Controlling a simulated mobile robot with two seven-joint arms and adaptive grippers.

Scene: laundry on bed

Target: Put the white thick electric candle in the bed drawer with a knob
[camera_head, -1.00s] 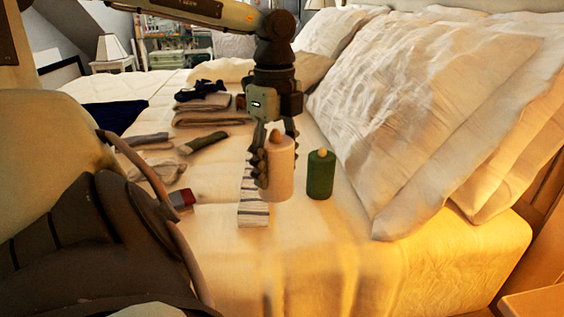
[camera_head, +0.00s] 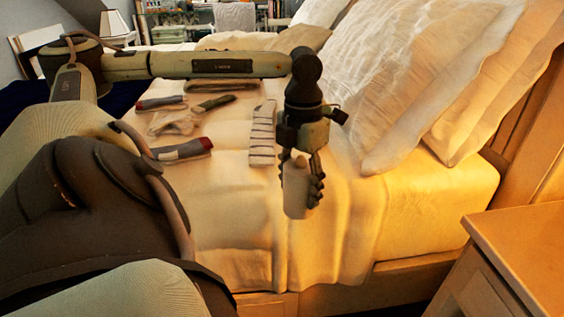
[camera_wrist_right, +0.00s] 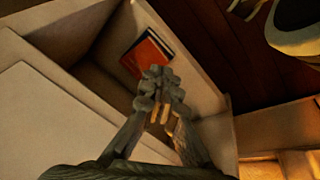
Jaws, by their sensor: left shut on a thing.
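The white thick candle (camera_head: 296,192) is upright in my left gripper (camera_head: 304,180), which is shut on it above the front part of the bed. The green candle cannot be made out, perhaps hidden behind the left gripper. My right gripper (camera_wrist_right: 161,88) shows in the right wrist view, its fingertips close together beside the wall of an open drawer (camera_wrist_right: 183,62). Small tan pieces show between its fingers, but I cannot tell whether it grips anything. A red book (camera_wrist_right: 147,54) lies in that drawer. No knob is visible. The bed's wooden base (camera_head: 330,299) shows below the mattress.
A striped folded cloth (camera_head: 262,135) lies on the bed left of the left gripper. Several socks and cloths, including a grey-red one (camera_head: 184,150), lie further left. Pillows (camera_head: 405,85) fill the right side. A wooden nightstand (camera_head: 525,240) stands at the front right.

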